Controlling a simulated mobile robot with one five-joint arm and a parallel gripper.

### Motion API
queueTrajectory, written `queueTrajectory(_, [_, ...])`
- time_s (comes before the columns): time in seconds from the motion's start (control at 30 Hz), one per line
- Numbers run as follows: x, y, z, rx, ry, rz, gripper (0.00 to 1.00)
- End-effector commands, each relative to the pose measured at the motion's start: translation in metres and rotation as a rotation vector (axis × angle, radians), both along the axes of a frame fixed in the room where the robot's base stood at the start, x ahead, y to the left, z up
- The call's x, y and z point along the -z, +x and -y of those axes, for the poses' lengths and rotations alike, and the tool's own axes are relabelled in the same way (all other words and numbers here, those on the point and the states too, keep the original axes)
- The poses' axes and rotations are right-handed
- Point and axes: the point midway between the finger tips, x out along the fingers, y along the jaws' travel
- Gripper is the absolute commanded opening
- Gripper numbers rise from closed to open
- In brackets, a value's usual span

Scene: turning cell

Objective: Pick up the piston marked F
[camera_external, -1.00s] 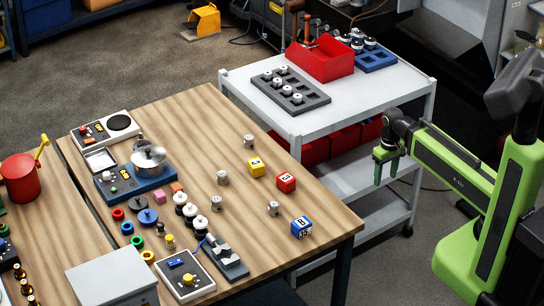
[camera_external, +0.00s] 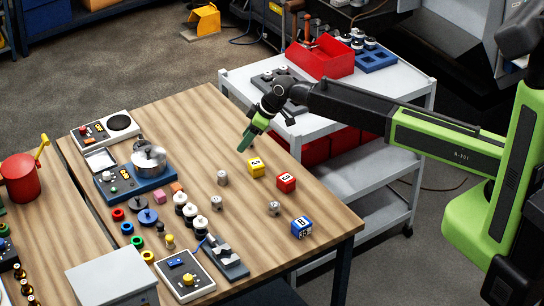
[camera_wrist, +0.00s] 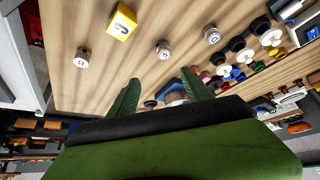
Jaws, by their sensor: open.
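Small grey pistons stand upright on the wooden table (camera_external: 185,130). In the external view one piston (camera_external: 222,177) stands left of the yellow cube, another (camera_external: 217,203) is nearer the camera, and a third (camera_external: 273,208) is farther right. The wrist view shows pistons at left (camera_wrist: 82,57), middle (camera_wrist: 163,49) and right (camera_wrist: 211,34), with marks on top too small to read surely; I cannot tell which is F. My gripper (camera_external: 243,148) is open and empty, pointing down above the table's far right part, and hides the piston there. Its green fingers (camera_wrist: 160,92) are spread in the wrist view.
Yellow (camera_external: 256,167), red (camera_external: 286,182) and blue (camera_external: 302,227) lettered cubes stand near the pistons. A white cart (camera_external: 370,100) with a red bin (camera_external: 325,58) stands beyond the right table edge. Knobs, rings and control boxes crowd the table's left side.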

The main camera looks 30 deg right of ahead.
Motion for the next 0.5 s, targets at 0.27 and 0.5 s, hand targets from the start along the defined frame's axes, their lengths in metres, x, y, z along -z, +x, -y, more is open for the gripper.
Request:
queueTrajectory(0.27, [0.014,0.001,-0.008,-0.005,0.000,-0.001,0.58])
queueTrajectory(0.5, [0.064,0.019,-0.025,-0.005,-0.001,-0.002,0.58])
